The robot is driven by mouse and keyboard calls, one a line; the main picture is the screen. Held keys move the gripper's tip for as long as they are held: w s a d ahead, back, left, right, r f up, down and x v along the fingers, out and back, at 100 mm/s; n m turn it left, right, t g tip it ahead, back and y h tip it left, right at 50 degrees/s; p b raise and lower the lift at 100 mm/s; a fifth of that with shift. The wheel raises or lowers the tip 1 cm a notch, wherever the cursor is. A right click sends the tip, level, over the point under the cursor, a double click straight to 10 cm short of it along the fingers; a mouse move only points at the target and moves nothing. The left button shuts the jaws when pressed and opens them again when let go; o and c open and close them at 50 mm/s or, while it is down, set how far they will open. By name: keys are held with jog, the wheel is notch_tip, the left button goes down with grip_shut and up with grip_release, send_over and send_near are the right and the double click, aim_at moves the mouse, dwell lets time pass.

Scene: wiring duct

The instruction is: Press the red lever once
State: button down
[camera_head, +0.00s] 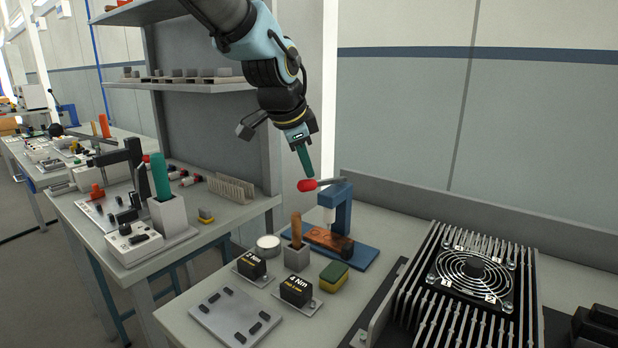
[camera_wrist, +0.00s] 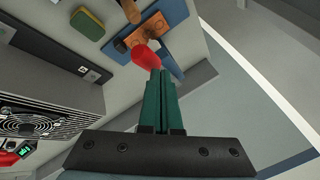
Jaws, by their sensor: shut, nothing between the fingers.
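The red lever knob (camera_head: 307,185) sits at the end of a grey lever arm on a blue press (camera_head: 342,212) with a blue base. My gripper (camera_head: 308,174) has green fingers that are closed together and empty. Its tips point down just above the red knob in the head view. In the wrist view the fingertips (camera_wrist: 159,74) reach up to the red knob (camera_wrist: 146,55), which they partly overlap. I cannot tell whether they touch it. An orange-brown block (camera_head: 328,239) lies on the press base under the press head.
A grey holder with a wooden handle (camera_head: 297,242), a green and yellow sponge (camera_head: 334,274), and black boxes marked in Nm (camera_head: 296,289) stand in front of the press. A finned heatsink with a fan (camera_head: 470,275) is at right. A grey shelf (camera_head: 190,87) is behind at left.

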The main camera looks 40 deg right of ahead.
jog(key=shift+s+a+f+b, duration=0.1)
jog(key=shift+a+f+b, duration=0.1)
jog(key=shift+f+b, duration=0.45)
jog(key=shift+a+f+b, duration=0.2)
jog(key=shift+f+b, duration=0.2)
jog(key=shift+f, duration=0.45)
dwell(1.1)
jog(key=shift+r, duration=0.1)
jog(key=shift+d+r+p, duration=0.25)
jog(key=shift+r+p, duration=0.4)
jog(key=shift+r, duration=0.1)
jog(key=shift+d+r+p, duration=0.2)
jog(key=shift+r+p, duration=0.5)
jog(key=shift+r, duration=0.1)
jog(key=shift+d+r+p, duration=0.25)
jog(key=shift+r+p, duration=0.4)
jog(key=shift+r, duration=0.1)
jog(key=r+p, duration=0.1)
jog(key=d+r+p, duration=0.1)
jog(key=r, duration=0.1)
jog(key=r+p, duration=0.1)
jog(key=p, duration=0.1)
jog(key=shift+w+d+r, duration=0.15)
jog(key=shift+w+r, duration=0.2)
jog(key=shift+r, duration=0.05)
